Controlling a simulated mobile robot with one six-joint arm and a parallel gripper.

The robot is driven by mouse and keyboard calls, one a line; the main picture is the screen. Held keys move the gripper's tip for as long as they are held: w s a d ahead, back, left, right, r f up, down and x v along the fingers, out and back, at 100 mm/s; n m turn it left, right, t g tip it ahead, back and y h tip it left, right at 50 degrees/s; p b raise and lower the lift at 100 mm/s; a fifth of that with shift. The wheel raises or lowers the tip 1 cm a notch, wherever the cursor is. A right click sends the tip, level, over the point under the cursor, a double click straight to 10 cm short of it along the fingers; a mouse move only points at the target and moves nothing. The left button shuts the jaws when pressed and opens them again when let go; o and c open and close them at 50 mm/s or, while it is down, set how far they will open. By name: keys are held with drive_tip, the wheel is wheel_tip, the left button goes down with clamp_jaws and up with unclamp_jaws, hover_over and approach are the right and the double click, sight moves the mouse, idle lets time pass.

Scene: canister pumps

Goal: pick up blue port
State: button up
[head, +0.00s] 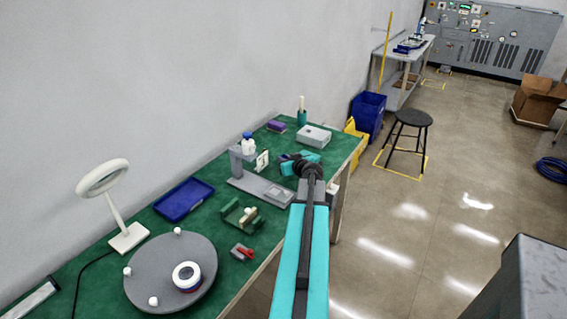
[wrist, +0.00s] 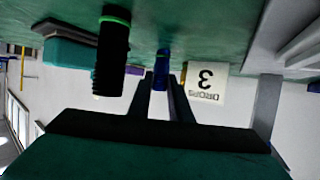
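In the wrist view, which shows the table upside down, a small blue cylinder (wrist: 161,68), which looks like the blue port, stands against the green surface. My gripper (wrist: 162,78) has its two dark fingers on either side of it, with the blue part showing between the fingertips. The gap is narrow and I cannot tell whether the fingers touch it. In the head view my gripper (head: 288,158) reaches over the table beside a teal box, and the blue port is not clearly visible there.
A black ribbed cylinder with a green ring (wrist: 112,55) stands close to the left finger in the wrist view. In the head view, a grey stand (head: 243,170) and a teal box (head: 316,155) are nearby.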

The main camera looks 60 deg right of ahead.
clamp_jaws()
wheel_tip(320, 180, up, 10)
drive_tip(key=b, duration=0.1)
idle(0.7)
